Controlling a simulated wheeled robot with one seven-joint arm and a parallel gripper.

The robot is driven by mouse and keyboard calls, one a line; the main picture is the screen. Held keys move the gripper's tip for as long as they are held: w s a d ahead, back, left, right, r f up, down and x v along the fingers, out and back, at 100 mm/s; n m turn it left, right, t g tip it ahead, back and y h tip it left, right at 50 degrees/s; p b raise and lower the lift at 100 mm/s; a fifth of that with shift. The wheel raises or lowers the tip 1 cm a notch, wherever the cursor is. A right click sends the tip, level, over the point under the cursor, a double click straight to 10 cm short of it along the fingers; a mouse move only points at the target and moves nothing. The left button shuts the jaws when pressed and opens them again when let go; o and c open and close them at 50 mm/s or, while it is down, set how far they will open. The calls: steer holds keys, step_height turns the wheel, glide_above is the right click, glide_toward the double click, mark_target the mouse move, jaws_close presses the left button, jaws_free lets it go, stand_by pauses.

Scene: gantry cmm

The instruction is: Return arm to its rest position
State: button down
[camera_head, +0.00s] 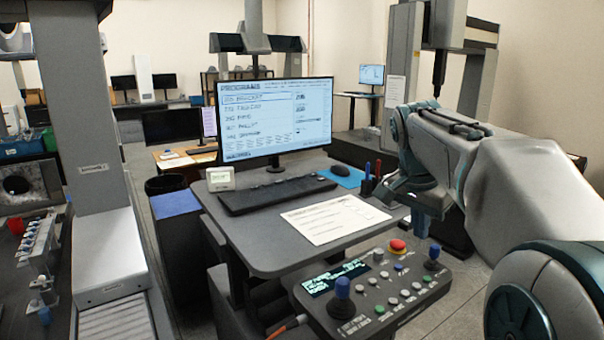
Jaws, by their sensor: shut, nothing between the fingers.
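My arm reaches in from the right edge and is bent, with its far end beside the right side of the desk. My gripper (421,226) hangs below the dark wrist, small and partly lost against the dark background. It is shut and empty. It is just past the desk's right edge, above and behind the control panel (375,290). It appears apart from the desk and the panel.
The grey desk (270,262) bears a monitor (275,115), keyboard (275,194), paper sheet (335,219) and pen holder (368,186). The panel carries joysticks and a red button (397,245). A grey column (85,140) stands left. Floor (455,300) shows right of the panel.

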steer(key=s+a+f+n+y, duration=0.1)
steer(key=s+a+f+n, duration=0.1)
steer(key=s+f, duration=0.3)
steer(key=s+a+f+n, duration=0.3)
steer(key=s+f+n, duration=0.2)
steer(key=s, duration=0.3)
steer(key=s+a+f+n+t+y, duration=0.1)
steer(key=s+a+f+n, duration=0.1)
steer(key=s+f, duration=0.5)
steer(key=shift+s+a+n+y, duration=0.15)
steer(key=shift+a+n+y, duration=0.15)
steer(key=shift+n, duration=0.6)
steer(key=shift+f, duration=0.1)
